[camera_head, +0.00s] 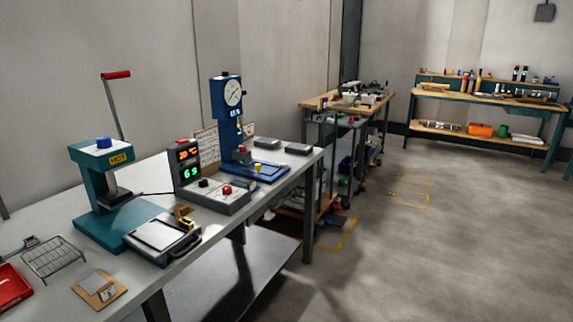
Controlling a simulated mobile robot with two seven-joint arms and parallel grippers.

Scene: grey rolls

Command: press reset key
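A grey control box (213,198) stands on the workbench. On its top are a red button (227,189) and a black knob or key (203,183); any lettering is too small to read. Behind them is an upright display panel (187,163), with an orange "20 °C" style reading above a green "6.9". A red piece sits on top of the panel. I cannot tell which control is the reset key. Neither of my grippers shows in the head view.
A teal press marked HOT (95,185) stands left of the box; a blue dial stand (226,108) is behind it. A wire rack (53,258) and red tray (13,287) lie at near left. Open floor (440,240) lies to the right.

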